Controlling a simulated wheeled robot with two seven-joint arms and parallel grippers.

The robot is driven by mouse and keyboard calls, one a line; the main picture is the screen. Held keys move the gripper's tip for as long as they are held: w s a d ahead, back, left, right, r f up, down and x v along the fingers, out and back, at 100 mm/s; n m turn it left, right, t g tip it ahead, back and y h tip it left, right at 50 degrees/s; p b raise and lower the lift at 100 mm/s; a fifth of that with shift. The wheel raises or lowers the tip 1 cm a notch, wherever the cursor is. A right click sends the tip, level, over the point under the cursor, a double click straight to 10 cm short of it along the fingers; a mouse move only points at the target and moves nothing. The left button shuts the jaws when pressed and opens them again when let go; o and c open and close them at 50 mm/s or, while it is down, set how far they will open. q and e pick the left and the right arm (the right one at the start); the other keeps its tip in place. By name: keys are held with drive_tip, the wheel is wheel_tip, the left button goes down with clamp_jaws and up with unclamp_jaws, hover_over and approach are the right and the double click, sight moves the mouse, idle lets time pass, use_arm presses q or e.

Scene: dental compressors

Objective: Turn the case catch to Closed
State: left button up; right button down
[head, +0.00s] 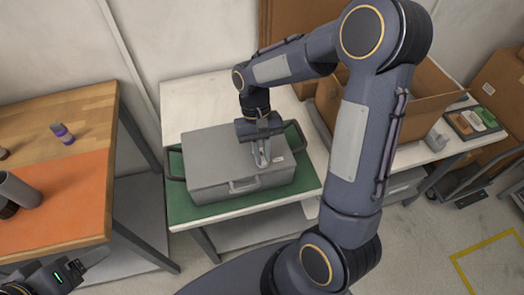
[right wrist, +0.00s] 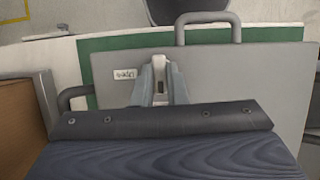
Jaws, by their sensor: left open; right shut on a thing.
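A grey case (head: 215,160) lies closed on a green mat. It has a front handle (head: 244,186) and dark handles at its sides. My right gripper (head: 261,155) points down onto the right part of its lid, next to a small white label (head: 278,160). In the right wrist view the gripper (right wrist: 160,88) is shut on a small pale part, which looks like the case catch (right wrist: 159,72). The fingers hide most of it, so its setting cannot be read. My left gripper (head: 85,265) is open and empty at the lower left, far from the case.
The green mat (head: 188,208) lies on a white table (head: 190,95). On the left, a wooden bench (head: 85,110) with an orange mat holds a purple-banded bottle (head: 62,132) and a grey cylinder (head: 18,188). An open cardboard box (head: 425,100) stands right of the case, beyond my right arm.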

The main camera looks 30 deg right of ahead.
drive_tip(key=c, duration=1.4)
unclamp_jaws()
drive_tip(key=shift+c, duration=0.2)
drive_tip(key=shift+w+r, duration=0.1)
drive_tip(key=v, duration=0.7)
drive_tip(key=shift+r, duration=0.3)
drive_tip(key=shift+w, duration=0.15)
